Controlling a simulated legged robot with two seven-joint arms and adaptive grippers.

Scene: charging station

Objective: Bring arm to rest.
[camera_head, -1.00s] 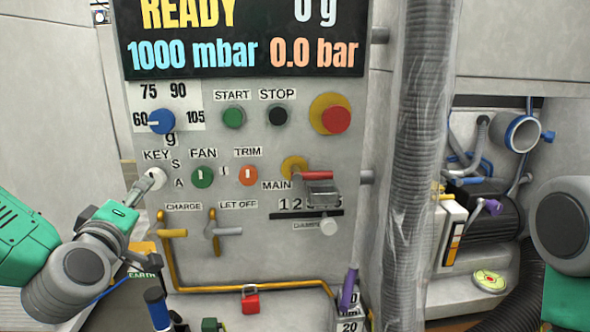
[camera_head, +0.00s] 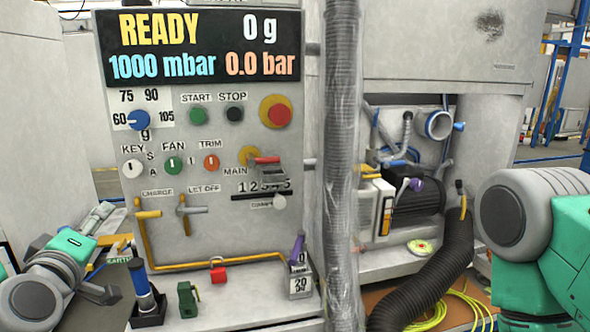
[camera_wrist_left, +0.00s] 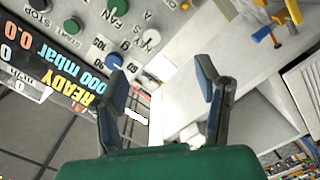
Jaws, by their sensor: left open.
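My left arm comes in from the lower left in the head view. Its left gripper (camera_head: 112,212) is beside the panel's left edge, apart from the white key switch (camera_head: 133,170). In the left wrist view, the left gripper (camera_wrist_left: 160,68) has its two dark fingers spread wide with nothing between them. The key switch (camera_wrist_left: 151,38) shows there beyond the fingers. My right arm (camera_head: 535,235) shows at the right edge of the head view; its gripper is out of view.
The grey control panel (camera_head: 225,225) has knobs, buttons and yellow handles. On the ledge stand a blue-handled tool (camera_head: 142,283), a red padlock (camera_head: 218,270), a green block (camera_head: 187,299) and a purple-handled weight (camera_head: 299,280). A clear-wrapped column (camera_head: 342,150) and black hose (camera_head: 445,262) are right.

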